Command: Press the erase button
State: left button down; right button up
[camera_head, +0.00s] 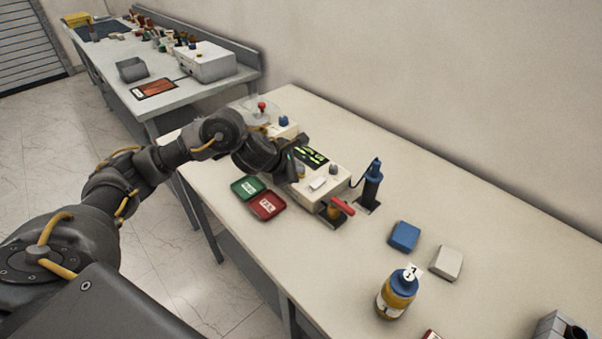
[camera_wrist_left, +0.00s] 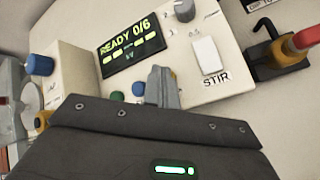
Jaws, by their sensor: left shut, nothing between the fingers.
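The cream instrument box (camera_head: 326,184) stands on the near table. In the left wrist view its panel (camera_wrist_left: 205,25) shows a display (camera_wrist_left: 132,47) reading "READY 0/6", a grey knob (camera_wrist_left: 185,10) and a white rocker (camera_wrist_left: 208,56) marked STIR. A green button (camera_wrist_left: 117,96) and a blue button (camera_wrist_left: 138,88) lie below the display, partly hidden by my gripper. No erase label is legible. My left gripper (camera_head: 296,168) is shut and empty at the box's left side. Its fingers (camera_wrist_left: 163,84) are over the panel beside the blue button; contact cannot be told. My right gripper is out of view.
Green (camera_head: 248,187) and red (camera_head: 268,205) trays lie left of the box. A red handle (camera_head: 342,206) and a blue-topped post (camera_head: 372,184) stand close on its right. A blue block (camera_head: 404,236), a pale block (camera_head: 447,262) and a yellow bottle (camera_head: 394,296) are further right.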

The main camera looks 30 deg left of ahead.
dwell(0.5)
pick_arm(q)
jog(key=shift+r+p, duration=0.6)
jog(key=shift+r, duration=0.15)
notch_tip(320, 180, up, 5)
jog(key=p, duration=0.4)
dwell(0.8)
